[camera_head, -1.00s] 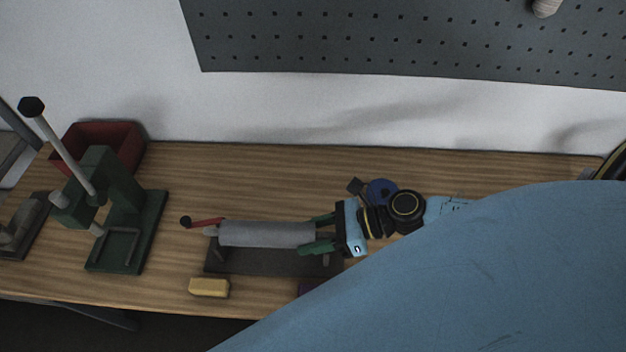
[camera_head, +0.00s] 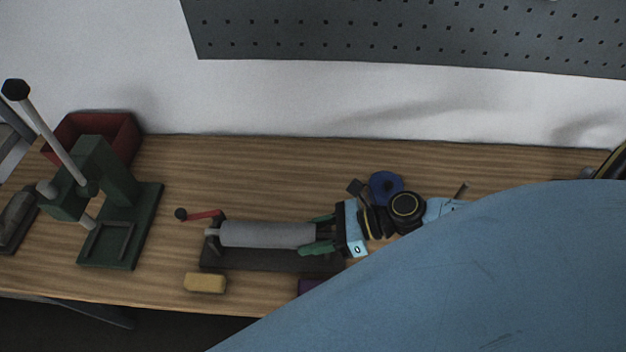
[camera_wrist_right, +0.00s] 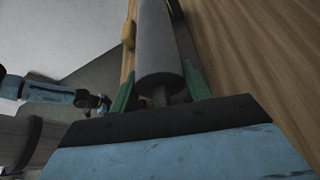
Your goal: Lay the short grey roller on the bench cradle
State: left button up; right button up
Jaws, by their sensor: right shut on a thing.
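The short grey roller (camera_head: 266,234) lies level, lengthwise left to right, over the dark bench cradle (camera_head: 225,262). Its left end is at the cradle's left upright, by a crank with a red arm (camera_head: 203,215). My right gripper (camera_head: 318,235) is shut on the roller's right end, with green fingers on either side. In the right wrist view the roller (camera_wrist_right: 158,45) runs away from the green fingers (camera_wrist_right: 160,92). The cradle's right support is hidden behind the gripper, so I cannot tell whether that end rests.
A green press (camera_head: 112,180) with a long lever and a red bin (camera_head: 118,132) stand at the left. A yellow block (camera_head: 205,283) lies in front of the cradle, with a purple thing (camera_head: 308,286) nearby. A blue disc (camera_head: 386,186) lies behind my wrist. The bench's back middle is clear.

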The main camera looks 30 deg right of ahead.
jog(key=shift+s+a+r, duration=0.1)
jog(key=shift+s, duration=0.05)
jog(key=o, duration=1.4)
jog(key=shift+s, duration=0.2)
jog(key=shift+c, duration=0.2)
jog(key=shift+w, duration=0.15)
jog(key=shift+d, duration=0.2)
jog(key=shift+s+d+r, duration=0.15)
jog(key=shift+s+d, duration=0.1)
jog(key=shift+d, duration=0.1)
jog(key=v, duration=1.2)
jog(key=shift+d+r, duration=0.1)
